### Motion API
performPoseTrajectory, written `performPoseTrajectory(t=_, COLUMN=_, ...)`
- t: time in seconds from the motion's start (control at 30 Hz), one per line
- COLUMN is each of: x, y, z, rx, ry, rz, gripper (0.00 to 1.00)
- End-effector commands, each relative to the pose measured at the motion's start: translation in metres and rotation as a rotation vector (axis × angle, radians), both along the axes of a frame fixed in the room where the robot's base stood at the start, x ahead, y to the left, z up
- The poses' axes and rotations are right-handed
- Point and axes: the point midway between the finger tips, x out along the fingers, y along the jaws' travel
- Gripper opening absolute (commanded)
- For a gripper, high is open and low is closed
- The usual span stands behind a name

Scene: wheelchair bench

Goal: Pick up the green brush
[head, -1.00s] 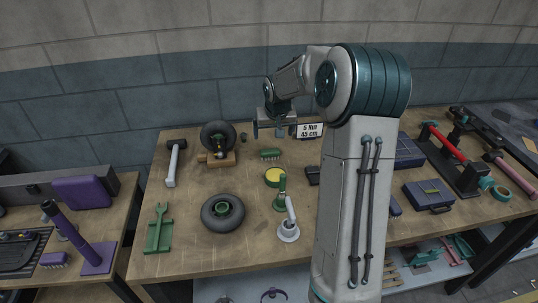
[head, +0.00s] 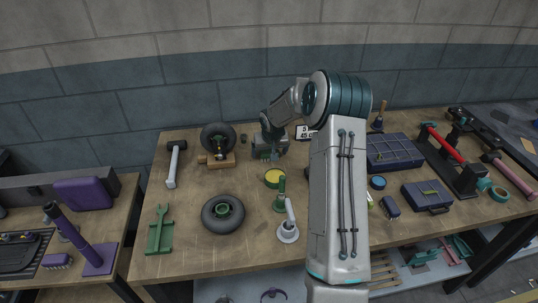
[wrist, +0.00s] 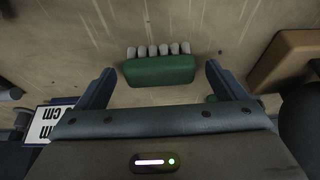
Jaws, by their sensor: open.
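The green brush (wrist: 160,71) lies on the workbench (wrist: 170,20), its row of pale bristle tufts toward the top of the wrist view. My gripper (wrist: 160,75) is open, with one finger on either side of the brush. The brush appears between the fingertips, with gaps on both sides; I cannot tell how far the fingers reach down around it. In the head view my gripper (head: 270,152) is low over the back of the bench and mostly hides the brush.
A caster wheel (head: 217,136) on a wooden block stands just left of my gripper. A sign (head: 303,132) stands at its right. A mallet (head: 175,163) and a tyre (head: 223,214) are farther left.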

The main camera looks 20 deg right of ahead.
Motion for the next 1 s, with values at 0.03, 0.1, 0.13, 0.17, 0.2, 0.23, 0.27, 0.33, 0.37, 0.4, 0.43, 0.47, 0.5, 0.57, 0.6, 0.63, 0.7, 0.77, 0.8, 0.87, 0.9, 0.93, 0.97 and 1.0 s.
performPoseTrajectory(t=0.03, x=0.001, y=0.000, z=-0.004, rx=0.000, ry=0.001, rz=0.000, gripper=0.91)
performPoseTrajectory(t=0.1, x=0.003, y=0.000, z=-0.008, rx=0.000, ry=0.001, rz=0.001, gripper=0.91)
performPoseTrajectory(t=0.13, x=0.003, y=0.000, z=-0.008, rx=0.000, ry=0.001, rz=0.001, gripper=0.91)
performPoseTrajectory(t=0.17, x=0.003, y=0.000, z=-0.009, rx=0.000, ry=0.001, rz=0.001, gripper=0.91)
performPoseTrajectory(t=0.2, x=0.003, y=0.000, z=-0.009, rx=0.000, ry=0.001, rz=0.001, gripper=0.91)
performPoseTrajectory(t=0.23, x=0.003, y=0.000, z=-0.009, rx=0.000, ry=0.000, rz=0.001, gripper=0.91)
performPoseTrajectory(t=0.27, x=0.003, y=0.000, z=-0.009, rx=0.000, ry=0.000, rz=0.001, gripper=0.91)
performPoseTrajectory(t=0.33, x=0.003, y=-0.001, z=-0.009, rx=0.000, ry=0.000, rz=0.001, gripper=0.91)
performPoseTrajectory(t=0.37, x=0.003, y=-0.001, z=-0.009, rx=0.000, ry=0.000, rz=0.001, gripper=0.88)
performPoseTrajectory(t=0.4, x=0.003, y=0.000, z=-0.009, rx=0.000, ry=0.000, rz=0.001, gripper=0.77)
performPoseTrajectory(t=0.43, x=0.003, y=-0.001, z=-0.009, rx=0.000, ry=0.000, rz=0.001, gripper=0.69)
performPoseTrajectory(t=0.47, x=0.003, y=0.000, z=-0.009, rx=0.000, ry=0.000, rz=0.001, gripper=0.60)
performPoseTrajectory(t=0.5, x=0.003, y=0.000, z=-0.009, rx=0.000, ry=0.000, rz=0.001, gripper=0.49)
performPoseTrajectory(t=0.57, x=0.003, y=0.000, z=-0.009, rx=0.000, ry=0.000, rz=0.001, gripper=0.38)
performPoseTrajectory(t=0.6, x=0.003, y=0.000, z=-0.008, rx=0.000, ry=0.000, rz=0.001, gripper=0.38)
performPoseTrajectory(t=0.63, x=0.003, y=0.000, z=-0.008, rx=0.000, ry=0.000, rz=0.001, gripper=0.38)
performPoseTrajectory(t=0.7, x=0.003, y=0.000, z=-0.008, rx=0.000, ry=0.000, rz=0.001, gripper=0.38)
performPoseTrajectory(t=0.77, x=0.003, y=0.000, z=-0.008, rx=0.000, ry=0.000, rz=0.001, gripper=0.38)
performPoseTrajectory(t=0.8, x=0.003, y=0.000, z=-0.008, rx=0.000, ry=0.000, rz=0.001, gripper=0.38)
performPoseTrajectory(t=0.87, x=0.003, y=0.000, z=-0.007, rx=-0.001, ry=-0.001, rz=0.001, gripper=0.38)
performPoseTrajectory(t=0.9, x=0.004, y=-0.001, z=-0.005, rx=0.000, ry=-0.001, rz=0.000, gripper=0.38)
performPoseTrajectory(t=0.93, x=0.004, y=-0.001, z=-0.003, rx=0.000, ry=-0.002, rz=0.000, gripper=0.38)
performPoseTrajectory(t=0.97, x=0.004, y=-0.001, z=-0.001, rx=-0.001, ry=-0.003, rz=0.000, gripper=0.38)
performPoseTrajectory(t=1.0, x=0.004, y=-0.001, z=0.002, rx=-0.001, ry=-0.004, rz=0.000, gripper=0.38)
